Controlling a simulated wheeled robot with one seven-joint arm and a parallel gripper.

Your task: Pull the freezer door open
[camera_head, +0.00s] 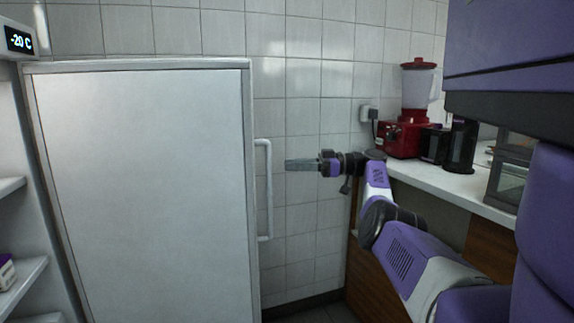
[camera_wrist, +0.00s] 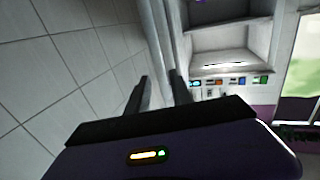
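The white freezer door (camera_head: 140,190) stands swung wide open in the head view, with its inner face and grey border toward the camera. Its vertical bar handle (camera_head: 268,190) sticks out past the free right edge. My gripper (camera_head: 287,165) is just right of the handle, level with its upper half and apart from it, pointing left. In the wrist view my gripper (camera_wrist: 160,80) has its two fingers apart with nothing held between them. White upright strips of the door and handle (camera_wrist: 165,35) rise beyond the fingertips; which strip is the handle is hard to tell.
The freezer's display (camera_head: 19,40) reads -20 C, and its shelves (camera_head: 20,280) are exposed at left. A tiled wall (camera_head: 310,110) is behind. At right a white counter (camera_head: 440,185) holds a red blender (camera_head: 410,120) and dark containers.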

